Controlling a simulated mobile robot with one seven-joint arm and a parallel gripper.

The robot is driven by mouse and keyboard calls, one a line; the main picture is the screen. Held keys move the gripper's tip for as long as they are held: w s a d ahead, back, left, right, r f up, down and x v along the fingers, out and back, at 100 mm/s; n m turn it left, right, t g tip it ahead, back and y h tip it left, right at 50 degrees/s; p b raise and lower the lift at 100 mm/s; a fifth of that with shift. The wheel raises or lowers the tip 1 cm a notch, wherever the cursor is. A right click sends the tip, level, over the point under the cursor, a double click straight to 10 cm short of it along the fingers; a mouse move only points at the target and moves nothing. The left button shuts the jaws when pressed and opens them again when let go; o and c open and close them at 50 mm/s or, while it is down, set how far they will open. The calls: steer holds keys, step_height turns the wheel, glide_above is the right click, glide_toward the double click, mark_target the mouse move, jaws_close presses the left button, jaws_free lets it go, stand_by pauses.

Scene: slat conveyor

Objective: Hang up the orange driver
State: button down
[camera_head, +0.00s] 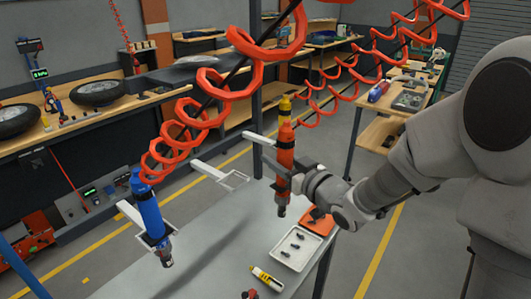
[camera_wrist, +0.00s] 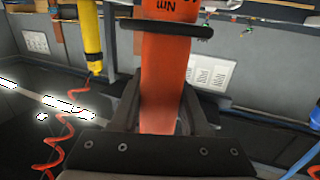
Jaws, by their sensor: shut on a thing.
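An empty open-framed bracket (camera_head: 234,181) is left of the driver. Another bracket arm (camera_head: 258,138) reaches toward the driver from behind; whether they touch is hidden. A blue driver (camera_head: 147,205) hangs in a bracket at the left.
Orange coiled hoses (camera_head: 240,75) hang across the upper middle. A white tray (camera_head: 295,247) with small dark parts, an orange tray (camera_head: 319,222) and a yellow-and-white marker-like item (camera_head: 267,278) lie on the grey table (camera_head: 215,260). A yellow cylinder (camera_wrist: 92,38) shows in the wrist view.

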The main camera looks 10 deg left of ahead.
steer(key=shift+n+g+y, duration=0.7)
steer(key=shift+g+y, duration=0.1)
steer(key=shift+w+a+f+b, duration=0.1)
steer(key=shift+w+a+b, duration=0.6)
steer(key=shift+a, duration=1.6)
steer(key=shift+w+a+b, duration=0.55)
steer(key=shift+w+a, duration=0.2)
steer(key=shift+a, duration=1.6)
steer(key=shift+w+a+f+b, duration=0.1)
steer(key=shift+w+a+b, duration=0.6)
steer(key=shift+a, duration=1.6)
steer(key=shift+f+b, duration=1.3)
steer(key=shift+c, duration=1.6)
jaws_free()
steer(key=shift+d+f, duration=0.1)
steer(key=shift+f, duration=0.05)
steer(key=v, duration=1.7)
steer(key=shift+r, duration=0.25)
